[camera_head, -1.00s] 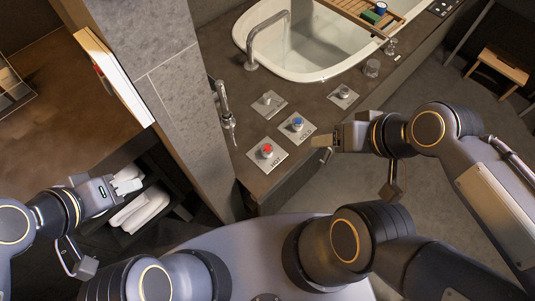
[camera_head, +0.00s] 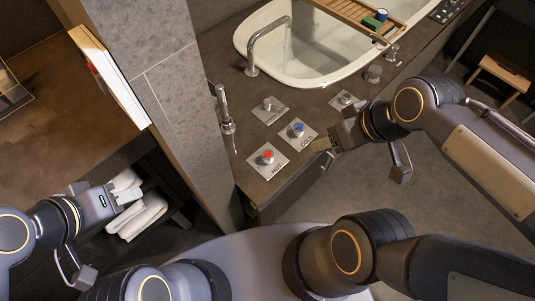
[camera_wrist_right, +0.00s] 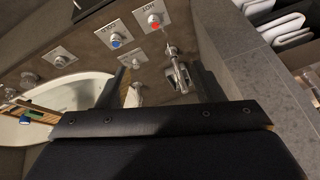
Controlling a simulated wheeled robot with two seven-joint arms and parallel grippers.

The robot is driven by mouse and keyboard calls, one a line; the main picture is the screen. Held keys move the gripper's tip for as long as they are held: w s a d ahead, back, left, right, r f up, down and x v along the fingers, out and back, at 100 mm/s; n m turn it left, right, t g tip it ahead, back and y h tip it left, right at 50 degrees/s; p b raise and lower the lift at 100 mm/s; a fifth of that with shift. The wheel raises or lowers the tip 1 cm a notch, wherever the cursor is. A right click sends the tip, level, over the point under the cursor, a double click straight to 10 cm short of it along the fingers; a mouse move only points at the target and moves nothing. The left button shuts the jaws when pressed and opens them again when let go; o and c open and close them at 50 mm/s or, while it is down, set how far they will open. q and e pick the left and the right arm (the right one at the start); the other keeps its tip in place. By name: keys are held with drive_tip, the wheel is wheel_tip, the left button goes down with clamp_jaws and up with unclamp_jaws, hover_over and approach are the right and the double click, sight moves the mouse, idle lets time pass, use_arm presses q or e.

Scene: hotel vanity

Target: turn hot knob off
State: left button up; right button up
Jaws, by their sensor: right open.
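The hot knob (camera_head: 267,156) has a red cap and sits on a square plate marked HOT at the counter's near corner. It also shows at the top of the right wrist view (camera_wrist_right: 153,20). The blue-capped cold knob (camera_head: 298,129) is on its own plate behind and to the right. My right gripper (camera_head: 326,147) is open and empty, right of the hot knob and close to the cold plate, apart from both knobs. Its fingers frame a tap in the wrist view. My left gripper (camera_head: 128,194) is far left of the knobs, by the shelf; its finger gap is unclear.
A tall tap (camera_head: 226,118) stands left of the knobs beside a stone pillar (camera_head: 160,85). Other metal controls (camera_head: 269,105) sit behind them. The bathtub (camera_head: 315,55) with a wooden tray (camera_head: 350,12) is at the back. White towels (camera_head: 143,216) lie on the lower-left shelf.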

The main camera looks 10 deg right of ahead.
drive_tip(key=w+f+n+g+h+b, duration=0.1)
drive_tip(key=w+f+n+g+b, duration=0.1)
drive_tip(key=w+f+n+b, duration=0.4)
drive_tip(key=n+g+h+b, duration=0.2)
drive_tip(key=n+b, duration=0.3)
drive_tip(key=n, duration=1.3)
hover_over(268, 154)
wheel_tip(268, 154, down, 20)
drive_tip(key=shift+f, duration=0.25)
wheel_tip(268, 154, down, 8)
drive_tip(key=shift+r+b, duration=0.1)
drive_tip(key=shift+b, duration=0.9)
drive_tip(key=c, duration=1)
